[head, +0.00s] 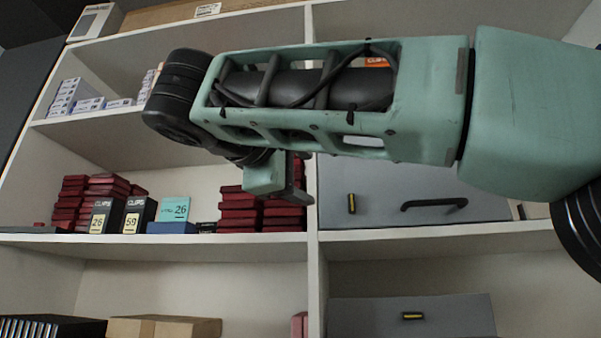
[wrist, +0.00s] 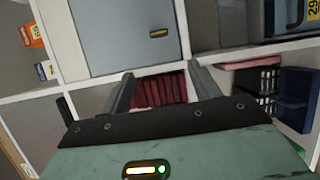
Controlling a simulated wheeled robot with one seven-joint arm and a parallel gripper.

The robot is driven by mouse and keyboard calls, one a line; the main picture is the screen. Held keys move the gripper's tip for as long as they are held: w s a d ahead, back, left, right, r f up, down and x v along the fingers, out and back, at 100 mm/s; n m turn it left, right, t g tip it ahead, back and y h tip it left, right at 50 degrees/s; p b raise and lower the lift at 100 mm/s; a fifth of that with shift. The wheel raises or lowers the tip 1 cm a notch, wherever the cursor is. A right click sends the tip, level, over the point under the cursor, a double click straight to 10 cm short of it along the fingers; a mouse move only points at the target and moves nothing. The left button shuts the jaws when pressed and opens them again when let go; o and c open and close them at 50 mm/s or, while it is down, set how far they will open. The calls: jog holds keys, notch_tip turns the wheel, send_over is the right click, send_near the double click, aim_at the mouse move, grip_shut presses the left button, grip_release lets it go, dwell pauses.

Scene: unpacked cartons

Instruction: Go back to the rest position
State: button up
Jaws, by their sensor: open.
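My gripper (wrist: 162,70) shows in the wrist view with its two grey fingers spread apart and nothing between them. Behind the fingers, a row of dark red boxes (wrist: 158,91) stands in a shelf compartment. In the head view, my green arm reaches in from the right across the shelving. My gripper (head: 296,182) hangs below the arm's far end, in front of the right stack of red boxes (head: 245,212) and close to the upright divider (head: 314,215). The arm partly hides the gripper, and its fingertips are hard to make out there.
White shelving fills the head view. The middle shelf board (head: 150,238) holds red stacks, black boxes (head: 138,214) and a teal box (head: 174,208). A grey case (head: 400,190) with a black handle stands right of the divider. A cardboard box (head: 165,327) sits below.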

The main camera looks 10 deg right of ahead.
dwell(0.4)
notch_tip(320, 180, down, 27)
jog(key=w+n+g+y, duration=0.3)
jog(key=n+g+y, duration=0.2)
jog(key=y, duration=0.2)
jog(key=s+d+f+m+g+y, duration=0.2)
jog(key=s+d+f+m+g, duration=0.1)
jog(key=s+f, duration=0.8)
jog(key=s+d+f+m+g+y+p, duration=0.1)
jog(key=s+d+f+m+g+y, duration=0.2)
jog(key=s+f, duration=0.9)
notch_tip(320, 180, down, 5)
jog(key=m+g, duration=0.1)
jog(key=g, duration=0.1)
jog(key=shift+s+d+m+g, duration=0.2)
jog(key=shift+d+m+g, duration=0.1)
jog(key=shift+g, duration=0.1)
jog(key=shift+r, duration=0.15)
